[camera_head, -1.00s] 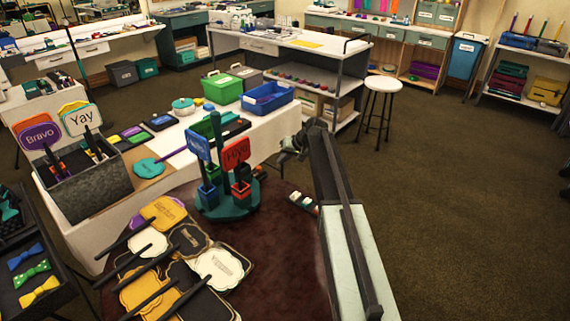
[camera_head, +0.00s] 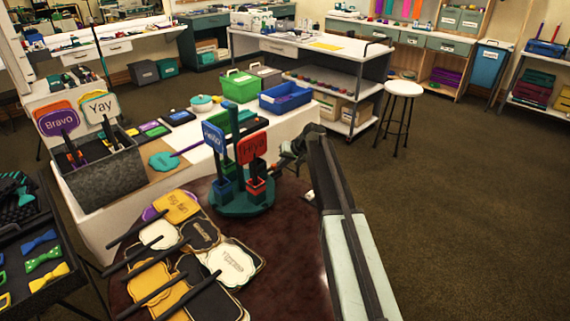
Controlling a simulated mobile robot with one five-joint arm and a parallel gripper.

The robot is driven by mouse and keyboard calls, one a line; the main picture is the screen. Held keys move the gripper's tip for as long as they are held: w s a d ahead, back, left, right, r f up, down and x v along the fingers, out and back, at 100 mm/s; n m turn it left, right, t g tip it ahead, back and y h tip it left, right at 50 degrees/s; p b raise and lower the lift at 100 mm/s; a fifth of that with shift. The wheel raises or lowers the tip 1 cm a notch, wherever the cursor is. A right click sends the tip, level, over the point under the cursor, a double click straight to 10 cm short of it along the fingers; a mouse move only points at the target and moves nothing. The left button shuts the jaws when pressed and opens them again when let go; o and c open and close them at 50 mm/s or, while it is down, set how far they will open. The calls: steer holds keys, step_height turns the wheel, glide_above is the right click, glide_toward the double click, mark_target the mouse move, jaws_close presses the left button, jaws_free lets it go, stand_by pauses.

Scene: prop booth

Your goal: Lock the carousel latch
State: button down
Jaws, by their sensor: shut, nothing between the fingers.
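The carousel (camera_head: 240,208) is a round teal base on the dark reddish-brown table, with a green post and small holders. It bears an upright blue paddle sign (camera_head: 213,136) reading "Hello" and a red one (camera_head: 253,147) reading "Hiya". I cannot pick out the latch at this size. My gripper (camera_head: 284,160) is small and dark at the far end of my arm, just right of the red sign in the picture. It is shut and looks empty. I cannot tell whether it touches the carousel. My arm hides part of the table's right side.
Several paddle signs (camera_head: 237,262) lie piled in front of the carousel. A grey box (camera_head: 105,185) of signs, a green bin (camera_head: 240,88) and a blue bin (camera_head: 285,98) stand on the white table behind. A white stool (camera_head: 403,90) stands right; open floor lies right of my arm.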

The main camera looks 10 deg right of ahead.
steer(key=shift+s+a, duration=0.55)
steer(key=shift+a, duration=0.15)
steer(key=d, duration=0.2)
steer(key=shift+s+d+r, duration=0.1)
steer(key=shift+s+d, duration=0.05)
steer(key=shift+d, duration=0.25)
steer(key=d+p+v, duration=0.1)
steer(key=p+v, duration=0.7)
steer(key=v, duration=0.2)
steer(key=shift+d, duration=0.2)
steer(key=shift+s, duration=0.1)
